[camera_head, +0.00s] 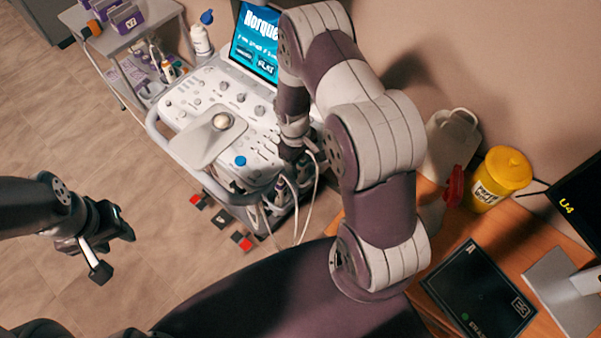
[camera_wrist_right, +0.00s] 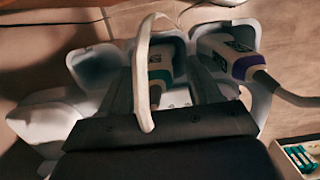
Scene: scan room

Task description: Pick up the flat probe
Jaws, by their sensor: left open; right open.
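Two probes sit in white holder cups in the right wrist view. One has a green band (camera_wrist_right: 161,74) and the other a purple band (camera_wrist_right: 240,66). I cannot tell from their labels which is the flat one. My right gripper (camera_wrist_right: 163,92) is open, with the green-banded probe in line between its fingers; whether they touch is unclear. A white cable loops across in front of this gripper. In the head view the right gripper (camera_head: 291,152) is at the ultrasound cart's right side, partly hidden by its arm. My left gripper (camera_head: 108,245) is open and empty above the floor.
The ultrasound cart (camera_head: 205,135) has a lit screen (camera_head: 256,45); cables hang at its right side. A desk at right holds a yellow tub (camera_head: 498,178) and a dark tablet (camera_head: 478,290). A trolley (camera_head: 130,25) stands at upper left. Floor at left is clear.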

